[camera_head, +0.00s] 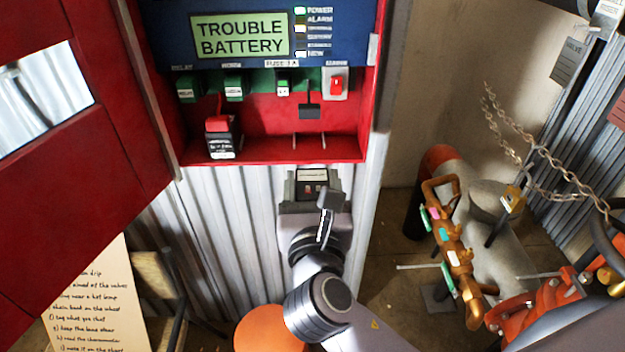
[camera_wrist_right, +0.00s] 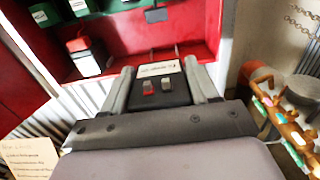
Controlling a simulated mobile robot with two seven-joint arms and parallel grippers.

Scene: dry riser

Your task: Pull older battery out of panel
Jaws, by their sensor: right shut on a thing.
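The red panel (camera_head: 270,158) is open and its display reads TROUBLE BATTERY. My right gripper (camera_head: 312,176) is shut on a black battery (camera_head: 313,188) with a white label, just in front of and below the panel's lower edge. In the right wrist view this battery (camera_wrist_right: 160,86) sits between the two fingers, with a red and a pale terminal showing. A second battery (camera_head: 221,145), black with a white label and a red top, stands on the panel floor at the left. The date print on both labels is too small to read. My left gripper is not in view.
The open red door (camera_head: 130,150) fills the left side. Two empty bracket marks show on the panel floor at the right. A dangling black connector (camera_head: 310,112) hangs above them. Orange pipework (camera_head: 450,245), chains (camera_head: 530,140) and an orange round stool (camera_head: 268,330) stand nearby.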

